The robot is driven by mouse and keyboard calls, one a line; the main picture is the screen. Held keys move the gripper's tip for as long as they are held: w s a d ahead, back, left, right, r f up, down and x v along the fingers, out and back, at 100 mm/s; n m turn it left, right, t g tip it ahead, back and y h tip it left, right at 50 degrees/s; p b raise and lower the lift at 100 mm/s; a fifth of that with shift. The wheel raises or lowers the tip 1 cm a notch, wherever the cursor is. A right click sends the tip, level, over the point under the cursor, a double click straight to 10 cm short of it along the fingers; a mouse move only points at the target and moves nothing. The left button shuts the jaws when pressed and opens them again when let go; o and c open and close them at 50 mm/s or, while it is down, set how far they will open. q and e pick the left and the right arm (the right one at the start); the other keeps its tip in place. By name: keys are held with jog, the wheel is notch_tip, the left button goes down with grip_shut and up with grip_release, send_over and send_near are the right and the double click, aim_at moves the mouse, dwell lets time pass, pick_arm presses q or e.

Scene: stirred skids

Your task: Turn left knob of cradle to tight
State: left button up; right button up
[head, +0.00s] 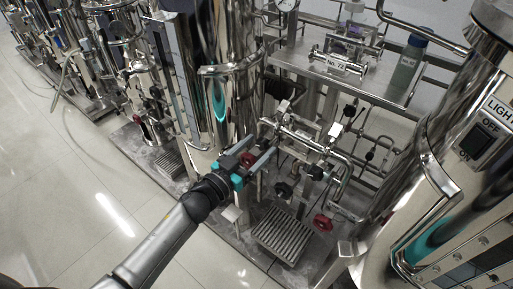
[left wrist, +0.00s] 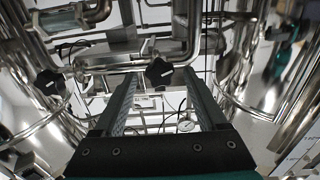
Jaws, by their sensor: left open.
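My left gripper (head: 258,150) is open, its two fingers reaching toward the pipework of the skid labelled No. 72. In the left wrist view, the gripper (left wrist: 160,78) has a black knob (left wrist: 159,72) in line with the gap between its fingertips. I cannot tell whether the fingertips reach around it. A second black knob (left wrist: 47,80) sits to the left, outside the fingers. In the head view, black knobs (head: 283,190) show right of the gripper, and a red knob (head: 247,160) shows by the fingers. I cannot tell which part is the cradle. My right gripper is not in view.
Steel pipes and valves crowd the skid. A large steel vessel (head: 225,100) stands left of the gripper, and another with a LIGHT switch (head: 482,139) stands at right. A red handwheel (head: 322,222) and a floor grate (head: 283,233) lie lower right. Open tiled floor (head: 70,200) is at left.

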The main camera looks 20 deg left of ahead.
pick_arm(q)
grip_shut()
dwell(0.5)
